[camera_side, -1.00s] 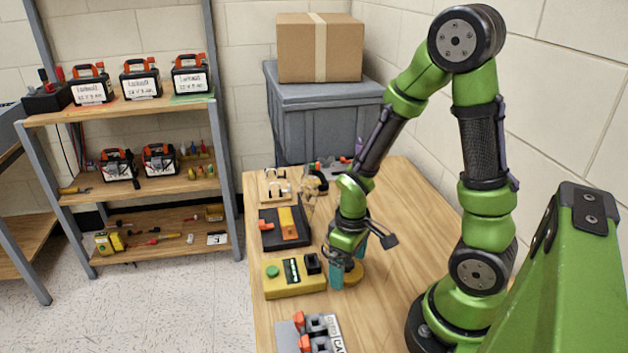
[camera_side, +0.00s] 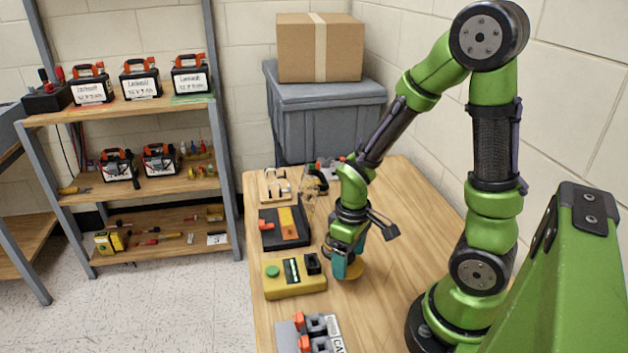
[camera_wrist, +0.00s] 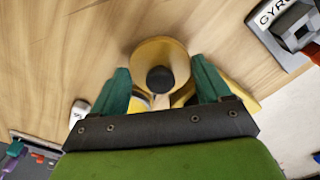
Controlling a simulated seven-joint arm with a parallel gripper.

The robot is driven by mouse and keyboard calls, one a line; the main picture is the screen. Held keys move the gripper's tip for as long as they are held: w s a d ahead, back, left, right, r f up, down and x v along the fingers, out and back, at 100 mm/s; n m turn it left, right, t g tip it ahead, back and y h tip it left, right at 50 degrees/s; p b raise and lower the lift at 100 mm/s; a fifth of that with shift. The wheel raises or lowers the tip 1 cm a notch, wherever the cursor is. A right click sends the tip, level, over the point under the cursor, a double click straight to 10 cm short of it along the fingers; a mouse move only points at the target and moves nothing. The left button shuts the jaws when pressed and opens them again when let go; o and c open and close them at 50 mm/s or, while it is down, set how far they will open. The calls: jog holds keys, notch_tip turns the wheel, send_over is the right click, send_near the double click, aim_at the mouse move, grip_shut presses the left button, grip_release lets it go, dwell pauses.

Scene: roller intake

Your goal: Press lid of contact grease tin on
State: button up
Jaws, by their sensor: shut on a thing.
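A round yellow piece with a black knob (camera_wrist: 160,79), which looks like the lid of the contact grease tin (camera_wrist: 153,50), lies between my fingers in the wrist view. The tin's body and the seam under the lid cannot be told apart, so I cannot tell how the lid sits.
A yellow box with a green button (camera_side: 294,278) stands just left of my gripper. A black tray with an orange-yellow block (camera_side: 285,228) lies behind it. A grey module with orange levers (camera_side: 312,336) is at the front. The tabletop (camera_side: 400,225) on the right is bare.

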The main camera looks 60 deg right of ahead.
notch_tip(320, 180, up, 6)
jog(key=shift+r, duration=0.15)
jog(key=shift+d+r, duration=0.15)
jog(key=shift+r, duration=0.25)
jog(key=shift+w+d+r, duration=0.1)
jog(key=shift+w+d, duration=0.15)
jog(key=shift+d, duration=0.25)
jog(key=shift+w+d, duration=0.2)
jog(key=shift+d, duration=0.25)
jog(key=shift+w+d+f+n, duration=0.65)
jog(key=shift+w+n, duration=0.15)
jog(key=shift+n, duration=1.2)
jog(key=shift+w+d+f+n, duration=0.6)
jog(key=shift+w+n, duration=0.2)
jog(key=shift+n, duration=1.2)
jog(key=shift+w+d+f+n, duration=0.55)
jog(key=shift+w+f+n, duration=0.2)
jog(key=shift+n, duration=1.25)
jog(key=shift+f, duration=0.15)
jog(key=shift+f, duration=0.5)
jog(key=shift+f, duration=0.55)
